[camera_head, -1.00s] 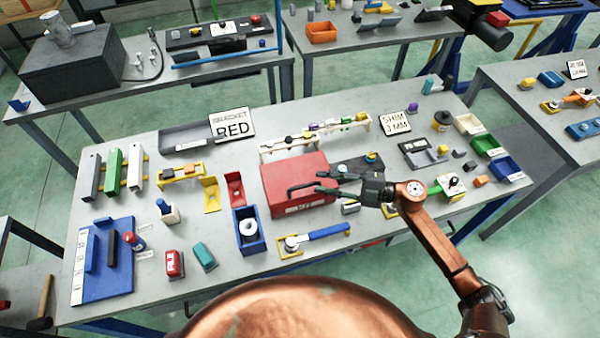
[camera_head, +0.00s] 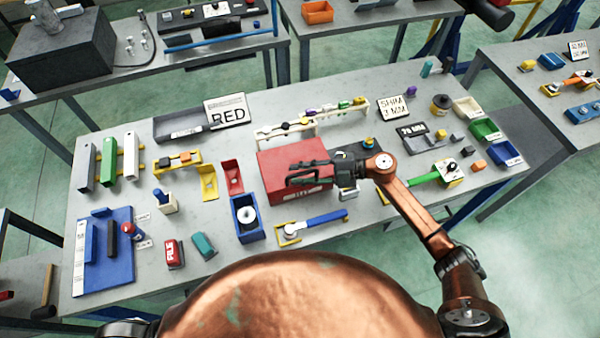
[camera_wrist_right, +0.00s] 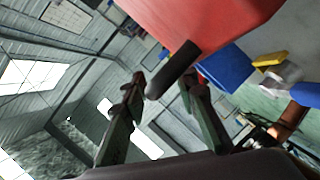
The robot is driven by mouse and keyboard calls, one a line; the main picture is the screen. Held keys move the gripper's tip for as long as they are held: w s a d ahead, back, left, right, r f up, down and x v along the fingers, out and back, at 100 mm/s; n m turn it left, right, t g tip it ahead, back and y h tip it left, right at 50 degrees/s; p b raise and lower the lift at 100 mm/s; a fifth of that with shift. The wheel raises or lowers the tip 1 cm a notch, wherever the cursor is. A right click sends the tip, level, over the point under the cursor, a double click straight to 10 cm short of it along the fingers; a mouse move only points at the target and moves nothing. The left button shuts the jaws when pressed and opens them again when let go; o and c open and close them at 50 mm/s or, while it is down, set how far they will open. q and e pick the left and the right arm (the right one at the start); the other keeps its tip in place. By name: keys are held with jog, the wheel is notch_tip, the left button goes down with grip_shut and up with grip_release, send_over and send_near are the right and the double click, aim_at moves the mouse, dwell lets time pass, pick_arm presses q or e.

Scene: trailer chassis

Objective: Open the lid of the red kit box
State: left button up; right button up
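The red kit box (camera_head: 275,178) stands closed at the middle of the table, with a label on its front side. Its red surface fills the top of the right wrist view (camera_wrist_right: 215,20). My right gripper (camera_head: 300,175) is at the front of the box, in front of its dark handle. In the right wrist view the two fingers (camera_wrist_right: 162,88) are apart, and the dark handle bar (camera_wrist_right: 174,69) reaches between their tips. I cannot tell whether either finger touches it. My left gripper is not in view.
A blue bin (camera_head: 246,234) holding a white roll stands left of the box. A blue-handled tool (camera_head: 322,219) lies in front of it. A white rack (camera_head: 314,124) with small coloured parts stands behind. A black plate and small parts lie close on the right.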

grip_shut()
dwell(0.7)
